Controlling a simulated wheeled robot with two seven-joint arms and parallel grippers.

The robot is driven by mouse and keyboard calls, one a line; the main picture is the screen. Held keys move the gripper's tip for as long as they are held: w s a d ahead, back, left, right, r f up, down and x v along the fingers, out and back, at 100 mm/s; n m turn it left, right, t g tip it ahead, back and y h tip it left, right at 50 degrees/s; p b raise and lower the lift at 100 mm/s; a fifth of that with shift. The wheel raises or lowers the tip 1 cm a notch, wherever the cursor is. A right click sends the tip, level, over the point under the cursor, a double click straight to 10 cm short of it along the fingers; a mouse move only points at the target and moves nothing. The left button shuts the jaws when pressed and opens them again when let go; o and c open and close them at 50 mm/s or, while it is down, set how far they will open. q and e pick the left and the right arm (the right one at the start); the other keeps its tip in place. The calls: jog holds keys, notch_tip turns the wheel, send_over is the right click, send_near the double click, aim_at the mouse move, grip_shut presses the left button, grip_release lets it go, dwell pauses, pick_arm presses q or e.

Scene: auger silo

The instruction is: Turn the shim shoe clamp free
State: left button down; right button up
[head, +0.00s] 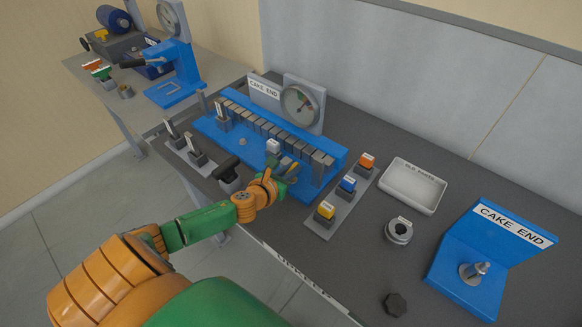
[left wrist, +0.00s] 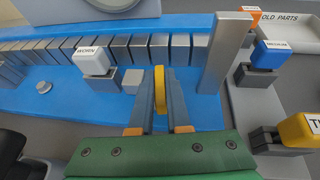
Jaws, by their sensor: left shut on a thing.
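My left gripper (head: 287,170) reaches in over the front of the blue fixture (head: 210,131). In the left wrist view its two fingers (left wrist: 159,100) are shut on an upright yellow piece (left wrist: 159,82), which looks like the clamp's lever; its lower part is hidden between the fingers. A white-topped block labelled WORN (left wrist: 94,56) sits on a grey base just left of the fingers; it also shows in the head view (head: 273,147). A small grey block (left wrist: 132,80) lies between it and the fingers. My right gripper is not in view.
A tall grey post (left wrist: 228,65) stands right of the fingers. Yellow, blue (head: 348,184) and orange-topped blocks stand on a grey strip to the right. A white OLD PARTS tray (head: 413,186), a grey ring (head: 398,231) and a blue CAKE END stand (head: 490,258) lie farther right.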

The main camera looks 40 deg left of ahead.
pick_arm(q)
jog(key=n+y, duration=0.1)
jog(key=n+y+p, duration=0.1)
jog(key=y, duration=0.1)
jog(key=shift+d+r+n, duration=0.15)
jog(key=shift+n, duration=0.25)
jog(key=n+g+y, duration=0.1)
jog(key=n+y, duration=0.1)
jog(key=y, duration=0.1)
jog(key=shift+n+g, duration=0.4)
jog(key=shift+w+n+g+y, duration=0.1)
jog(key=shift+n+g+y, duration=0.7)
jog(key=shift+n+y, duration=0.3)
jog(key=shift+n+g+y+b, duration=0.7)
jog(key=shift+n+g+y, duration=0.2)
jog(key=shift+n+g, duration=0.15)
jog(key=shift+n, duration=0.25)
jog(key=c, duration=0.9)
grip_release()
